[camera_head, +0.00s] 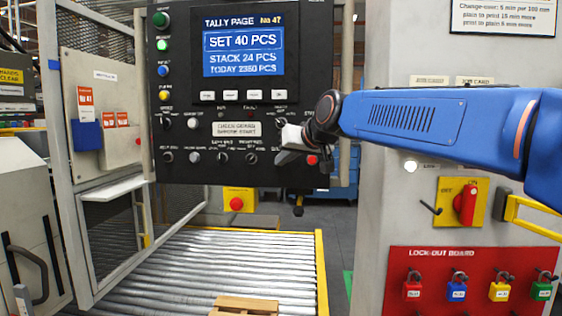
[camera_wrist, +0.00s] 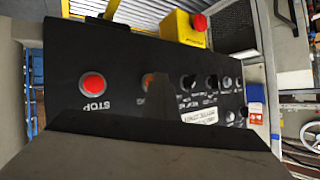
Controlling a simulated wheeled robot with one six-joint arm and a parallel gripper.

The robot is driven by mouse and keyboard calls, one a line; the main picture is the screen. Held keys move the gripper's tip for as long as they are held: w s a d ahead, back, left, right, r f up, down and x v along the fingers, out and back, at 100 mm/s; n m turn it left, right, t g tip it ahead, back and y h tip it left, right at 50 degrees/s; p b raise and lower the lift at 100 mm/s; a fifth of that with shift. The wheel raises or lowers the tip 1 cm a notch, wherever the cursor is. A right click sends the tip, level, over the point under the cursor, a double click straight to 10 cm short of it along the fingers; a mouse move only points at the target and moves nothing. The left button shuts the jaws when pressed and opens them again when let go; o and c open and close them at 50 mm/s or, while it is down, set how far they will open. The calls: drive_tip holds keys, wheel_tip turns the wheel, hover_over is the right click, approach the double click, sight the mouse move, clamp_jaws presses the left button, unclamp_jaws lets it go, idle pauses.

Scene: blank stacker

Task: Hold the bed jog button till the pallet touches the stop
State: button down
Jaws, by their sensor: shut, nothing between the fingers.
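My gripper (camera_head: 284,152) is shut and empty at the lower right of the black control panel (camera_head: 180,120). In the wrist view its dark fingertip (camera_wrist: 160,92) overlaps the panel, partly covering an orange button (camera_wrist: 148,80). I cannot tell whether the tip touches that button or if it is the bed jog button; its label is hidden. A red STOP button (camera_wrist: 93,84) is beside it, also visible in the head view (camera_head: 312,159). A wooden pallet (camera_head: 245,305) lies on the roller bed (camera_head: 200,262), cut off by the bottom edge. I cannot make out the pallet's stop.
The panel's screen (camera_head: 243,45) reads SET 40 PCS, STACK 24 PCS. Several knobs surround the gripper. A yellow box with a red button (camera_head: 237,203) is below the panel. A red lock-out board (camera_head: 470,258) and a red rotary switch (camera_head: 465,204) are at right.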

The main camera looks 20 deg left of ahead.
drive_tip(key=shift+s, duration=0.1)
drive_tip(key=shift+s+d, duration=0.2)
drive_tip(key=shift+s, duration=0.5)
drive_tip(key=shift+s, duration=0.1)
drive_tip(key=s, duration=0.2)
drive_tip(key=s+d, duration=0.1)
drive_tip(key=s, duration=0.1)
drive_tip(key=shift+s, duration=0.35)
drive_tip(key=shift+d, duration=0.1)
idle(1.9)
